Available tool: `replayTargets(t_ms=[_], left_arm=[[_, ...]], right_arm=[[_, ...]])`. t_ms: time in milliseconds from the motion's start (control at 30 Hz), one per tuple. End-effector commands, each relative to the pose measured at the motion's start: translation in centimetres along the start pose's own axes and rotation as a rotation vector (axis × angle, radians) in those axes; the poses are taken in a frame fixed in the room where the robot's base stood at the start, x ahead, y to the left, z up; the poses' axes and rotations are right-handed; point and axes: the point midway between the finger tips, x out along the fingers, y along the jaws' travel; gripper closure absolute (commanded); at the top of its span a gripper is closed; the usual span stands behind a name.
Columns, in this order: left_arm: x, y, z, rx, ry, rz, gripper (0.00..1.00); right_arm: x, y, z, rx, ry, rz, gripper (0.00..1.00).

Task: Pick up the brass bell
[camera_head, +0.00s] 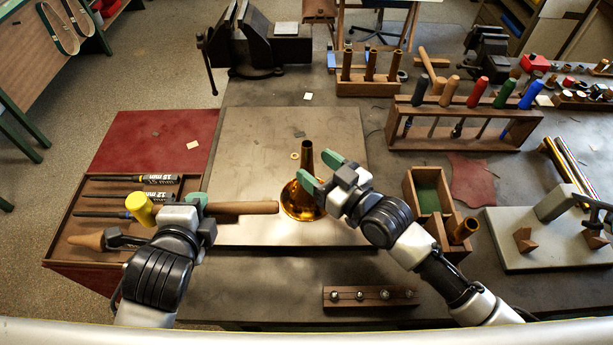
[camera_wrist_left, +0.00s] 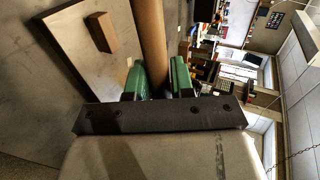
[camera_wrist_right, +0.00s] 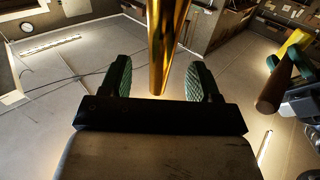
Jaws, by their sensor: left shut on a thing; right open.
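The brass bell (camera_head: 297,203) stands flare down on the pale board, its narrow tube pointing up. My right gripper (camera_head: 322,171) is open beside the tube, from the right. In the right wrist view the bell's tube (camera_wrist_right: 166,45) shows between the two green fingers (camera_wrist_right: 160,82), with gaps on both sides. My left gripper (camera_head: 203,203) is shut on the wooden handle of a yellow-headed mallet (camera_head: 242,208). The handle also shows between the fingers in the left wrist view (camera_wrist_left: 150,40). The mallet's handle end points toward the bell flare.
The pale board (camera_head: 245,150) is mostly bare. A wooden tool tray (camera_head: 75,215) lies left, under the mallet. A tool rack (camera_head: 460,142), a green-lined box (camera_head: 410,190) and a grey plate (camera_head: 530,254) are on the right. A small brass ring (camera_head: 295,156) lies behind the bell.

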Motion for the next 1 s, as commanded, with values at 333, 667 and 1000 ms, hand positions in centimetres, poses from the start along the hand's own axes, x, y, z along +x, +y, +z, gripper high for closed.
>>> replayTargets(t_ms=[333,667,1000], left_arm=[[0.0,-0.1,0.0,0.001,0.0,-0.003,1.0],[0.0,-0.1,0.0,0.0,0.0,-0.003,1.0],[0.0,-0.1,0.0,0.0,0.0,-0.003,1.0]], right_arm=[[4.6,-0.1,-0.2,-0.001,0.0,0.0,0.38],[5.1,-0.1,-0.1,-0.002,-0.001,0.0,0.4],[5.1,0.0,-0.2,-0.002,-0.001,0.0,0.92]])
